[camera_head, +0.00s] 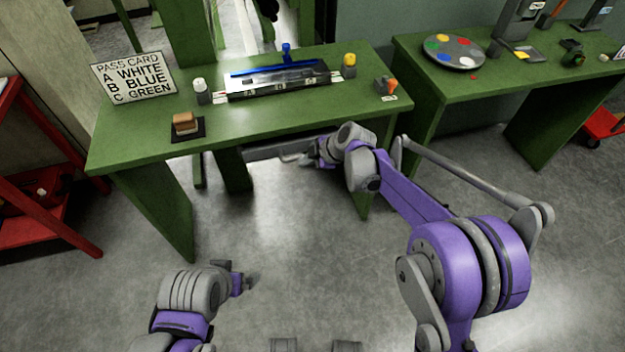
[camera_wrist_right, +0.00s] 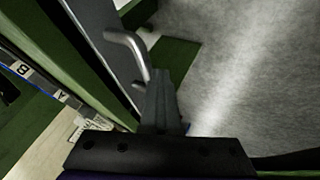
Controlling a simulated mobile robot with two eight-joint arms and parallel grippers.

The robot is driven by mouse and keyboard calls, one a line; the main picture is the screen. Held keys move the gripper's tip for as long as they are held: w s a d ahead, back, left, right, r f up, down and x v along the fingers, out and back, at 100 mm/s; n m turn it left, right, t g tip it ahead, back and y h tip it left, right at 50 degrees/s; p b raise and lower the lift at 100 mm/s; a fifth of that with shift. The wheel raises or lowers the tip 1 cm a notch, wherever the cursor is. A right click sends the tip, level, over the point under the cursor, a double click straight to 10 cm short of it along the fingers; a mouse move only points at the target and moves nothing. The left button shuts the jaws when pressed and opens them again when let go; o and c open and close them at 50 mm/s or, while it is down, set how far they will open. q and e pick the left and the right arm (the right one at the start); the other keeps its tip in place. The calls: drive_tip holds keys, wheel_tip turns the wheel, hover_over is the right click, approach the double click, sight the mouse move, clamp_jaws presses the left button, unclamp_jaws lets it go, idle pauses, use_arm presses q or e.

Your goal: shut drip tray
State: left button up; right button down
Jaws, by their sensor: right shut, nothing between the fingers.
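The drip tray (camera_head: 270,151) shows as a grey strip under the front edge of the green table. In the right wrist view the tray (camera_wrist_right: 100,45) is a long grey panel beside the green table edge, with a bent metal handle (camera_wrist_right: 130,48). How far it stands out is hard to tell. My right gripper (camera_head: 293,158) is shut and empty, close in front of the tray. In the right wrist view its fingers (camera_wrist_right: 158,85) are beside the handle; contact is unclear. My left gripper (camera_head: 252,278) is low over the floor, away from the table; its jaws are too small to read.
On the green table (camera_head: 240,133) stand a pass card sign (camera_head: 133,77), a white bottle (camera_head: 201,92), a brown block (camera_head: 184,122), a yellow-capped bottle (camera_head: 349,66) and a blue squeegee (camera_head: 285,66). A red shelf (camera_head: 60,222) stands left. The floor before the table is clear.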

drive_tip(key=w, duration=0.1)
drive_tip(key=w+a, duration=0.1)
drive_tip(key=w, duration=0.1)
use_arm(q)
drive_tip(key=shift+s+r, duration=0.1)
drive_tip(key=shift+r, duration=0.1)
use_arm(e)
drive_tip(key=shift+w+r, duration=0.1)
drive_tip(key=shift+w, duration=0.1)
use_arm(q)
drive_tip(key=shift+d, duration=0.1)
